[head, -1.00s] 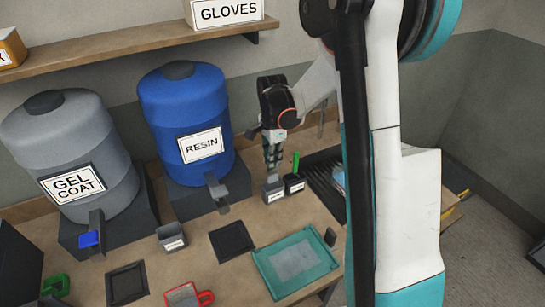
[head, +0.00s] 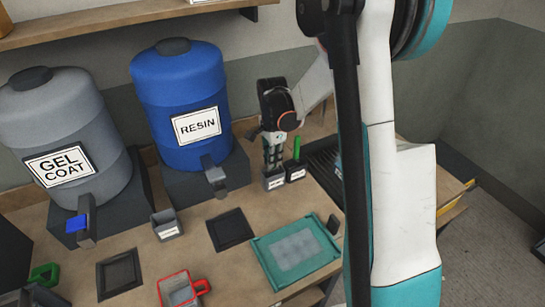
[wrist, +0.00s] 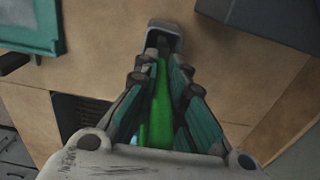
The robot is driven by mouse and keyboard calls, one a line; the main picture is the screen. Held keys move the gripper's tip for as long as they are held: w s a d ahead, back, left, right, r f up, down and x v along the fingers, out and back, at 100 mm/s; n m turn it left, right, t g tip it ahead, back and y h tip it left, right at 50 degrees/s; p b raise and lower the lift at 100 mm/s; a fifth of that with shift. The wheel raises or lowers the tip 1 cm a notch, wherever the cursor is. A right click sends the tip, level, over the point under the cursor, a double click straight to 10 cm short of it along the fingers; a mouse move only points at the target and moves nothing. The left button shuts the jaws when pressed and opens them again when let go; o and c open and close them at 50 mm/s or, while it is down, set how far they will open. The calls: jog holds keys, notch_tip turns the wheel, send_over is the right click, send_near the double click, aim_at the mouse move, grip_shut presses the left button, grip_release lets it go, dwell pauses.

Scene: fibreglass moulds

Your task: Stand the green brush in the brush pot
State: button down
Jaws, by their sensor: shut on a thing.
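My gripper (head: 272,168) points down at the back of the bench and is shut on the green brush (wrist: 161,105), which shows between the fingers in the wrist view. The brush's far end reaches the mouth of a small grey pot (head: 273,182), also seen in the wrist view (wrist: 164,28). The fingertips are close above this pot's rim. I cannot tell how deep the brush sits in it, and its label is too small to read. A black labelled pot (head: 296,175) stands beside it with a green upright thing (head: 297,148) in it.
The blue resin drum (head: 180,95) on its dark stand is to the left, with the grey gel coat drum (head: 60,115) beyond. A teal tray (head: 262,262) lies in front.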

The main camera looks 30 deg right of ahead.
jog(key=shift+f, duration=0.45)
jog(key=c, duration=1.6)
grip_release()
notch_tip(320, 180, up, 12)
jog(key=shift+r, duration=0.1)
